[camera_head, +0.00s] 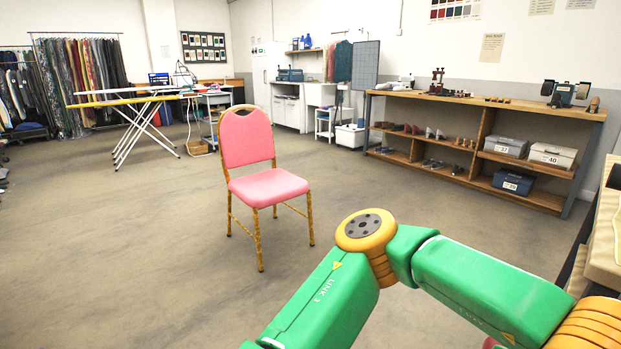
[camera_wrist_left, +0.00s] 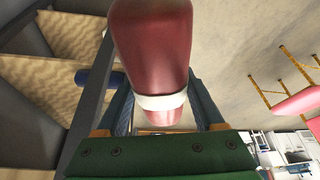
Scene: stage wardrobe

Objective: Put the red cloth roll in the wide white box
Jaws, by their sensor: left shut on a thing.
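The red cloth roll (camera_wrist_left: 152,45) fills the top middle of the left wrist view, with a pale band (camera_wrist_left: 160,102) around it. My left gripper (camera_wrist_left: 161,88) is shut on the roll, one finger on each side of it. The roll is held in the air, and its far end is cut off by the frame's top edge. Neither gripper shows in the head view. I cannot tell which box is the wide white box; a white box (camera_head: 350,136) stands on the floor at the back, and a pale box (camera_head: 552,155) sits on the shelf unit.
A pink chair (camera_head: 268,187) stands mid-floor. A wooden shelf unit (camera_head: 470,184) with grey and blue boxes runs along the right wall. A wooden bench edge (camera_head: 604,232) is at the far right. In the wrist view, a blue cylinder (camera_wrist_left: 97,77) is by wooden boards. Open floor lies left.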

